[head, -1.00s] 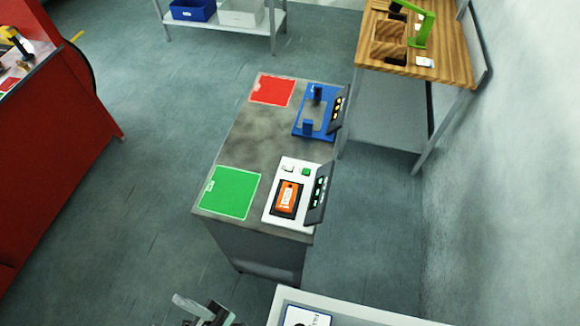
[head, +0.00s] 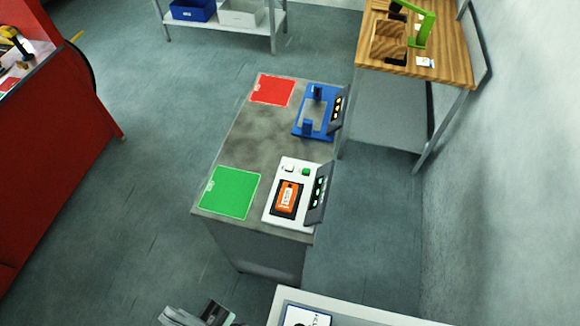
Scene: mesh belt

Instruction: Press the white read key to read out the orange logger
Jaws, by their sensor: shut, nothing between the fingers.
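The orange logger (head: 287,197) lies in the dark recess of a white reader unit (head: 270,214) on the near right part of the grey bench. The white read key (head: 288,168) is at the far left of that unit, beside a green key (head: 305,171). A dark display panel (head: 319,193) with green lights stands along the unit's right edge. My gripper (head: 168,318) is at the bottom edge, low and left of the bench, partly cut off by the frame. It is shut and apart from the unit.
A green mat (head: 230,192) lies left of the reader, a red mat (head: 272,90) at the far end. A blue fixture (head: 311,121) stands behind the reader. A white table (head: 345,312) is at the bottom right. The floor left of the bench is clear.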

